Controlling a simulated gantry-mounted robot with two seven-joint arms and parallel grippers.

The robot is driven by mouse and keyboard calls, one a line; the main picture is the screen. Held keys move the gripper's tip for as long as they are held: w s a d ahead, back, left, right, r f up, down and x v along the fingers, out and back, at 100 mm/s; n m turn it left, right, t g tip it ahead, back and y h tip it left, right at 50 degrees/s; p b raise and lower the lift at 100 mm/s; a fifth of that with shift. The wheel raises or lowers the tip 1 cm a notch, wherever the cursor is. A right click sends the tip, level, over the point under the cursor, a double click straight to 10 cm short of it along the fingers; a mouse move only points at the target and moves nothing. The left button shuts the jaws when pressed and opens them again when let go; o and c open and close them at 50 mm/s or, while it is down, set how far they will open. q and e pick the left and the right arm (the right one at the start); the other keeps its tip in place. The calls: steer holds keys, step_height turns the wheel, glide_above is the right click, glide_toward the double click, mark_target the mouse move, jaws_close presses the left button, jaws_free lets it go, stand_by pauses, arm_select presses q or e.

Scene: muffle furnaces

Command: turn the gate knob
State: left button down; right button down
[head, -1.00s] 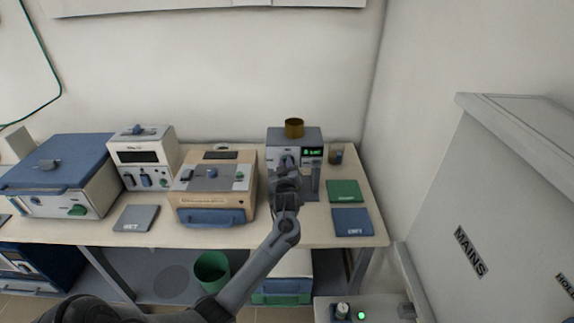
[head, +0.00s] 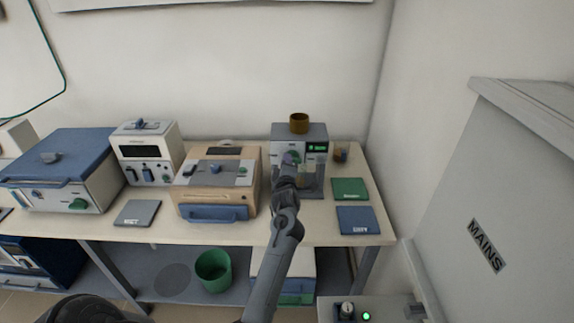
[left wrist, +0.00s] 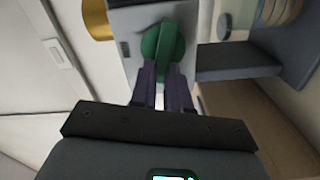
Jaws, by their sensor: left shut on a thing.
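The grey machine (head: 285,134) with a brass-coloured cup (head: 299,123) on top stands at the back right of the bench. Its front carries a small lit green display (head: 317,148). In the left wrist view, a round green knob (left wrist: 163,42) with a raised grip bar sits on its pale front plate. My left gripper (left wrist: 163,68) is shut on this knob, one dark finger on each side of the bar. My right gripper is not in view.
A tan box (head: 245,190) with a blue handle stands left of the machine. Green (head: 350,188) and blue (head: 357,220) pads lie to its right, with a small jar (head: 341,155) behind. A grey MAINS cabinet (head: 450,215) stands at the right.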

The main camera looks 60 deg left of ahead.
arm_select(q)
steer(key=shift+f+n+b, duration=0.2)
steer(key=shift+n+b, duration=0.15)
steer(key=shift+n, duration=0.45)
steer(key=shift+f+n+b, duration=0.15)
steer(key=shift+n+b, duration=0.15)
steer(key=shift+n, duration=0.5)
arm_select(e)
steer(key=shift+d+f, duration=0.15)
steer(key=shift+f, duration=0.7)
arm_select(q)
steer(key=c, duration=1.1)
jaws_free()
